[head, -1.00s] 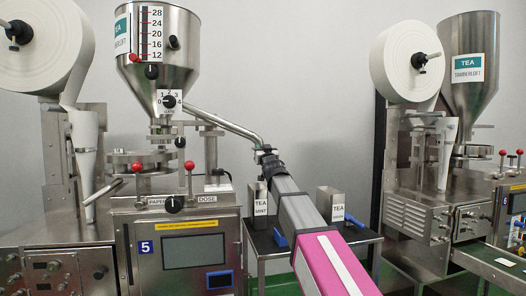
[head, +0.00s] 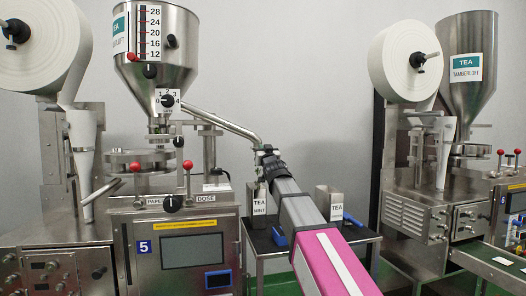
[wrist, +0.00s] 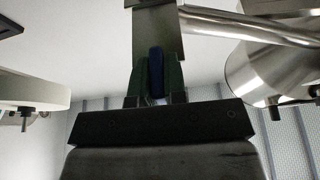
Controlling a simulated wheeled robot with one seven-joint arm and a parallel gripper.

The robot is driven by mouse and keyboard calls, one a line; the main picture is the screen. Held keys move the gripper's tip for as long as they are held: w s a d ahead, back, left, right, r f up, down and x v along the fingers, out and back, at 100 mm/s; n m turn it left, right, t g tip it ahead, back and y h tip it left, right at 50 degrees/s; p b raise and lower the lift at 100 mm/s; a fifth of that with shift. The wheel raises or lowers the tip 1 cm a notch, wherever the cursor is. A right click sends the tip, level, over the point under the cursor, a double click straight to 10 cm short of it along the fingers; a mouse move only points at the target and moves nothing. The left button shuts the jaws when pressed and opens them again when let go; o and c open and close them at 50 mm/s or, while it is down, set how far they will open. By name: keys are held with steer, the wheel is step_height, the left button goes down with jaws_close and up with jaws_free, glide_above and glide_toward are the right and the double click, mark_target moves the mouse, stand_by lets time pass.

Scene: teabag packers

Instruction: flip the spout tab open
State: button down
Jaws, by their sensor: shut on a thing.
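The spout (head: 230,126) is a bare metal tube sloping down to the right from the hopper's base. Its lower end is at my gripper (head: 265,151). In the wrist view, the tube (wrist: 250,28) enters from the right behind a flat metal plate (wrist: 157,38). A narrow dark blue piece, apparently the spout tab (wrist: 156,72), lies between the two dark green fingers of my gripper (wrist: 155,88). The fingers are shut on it, just below the plate. In the head view the tab is too small to make out.
The steel hopper (head: 157,55) with its scale stands above the packing machine. Below my arm, a tea tin (head: 259,212) and another tin (head: 329,204) stand on a dark-topped cart with blue-handled items. A second packing machine (head: 420,200) is at the right. The wall behind is clear.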

steer(key=c, duration=1.2)
jaws_free()
steer(key=shift+s, duration=0.15)
steer(key=shift+o, duration=0.2)
steer(key=v, duration=1.1)
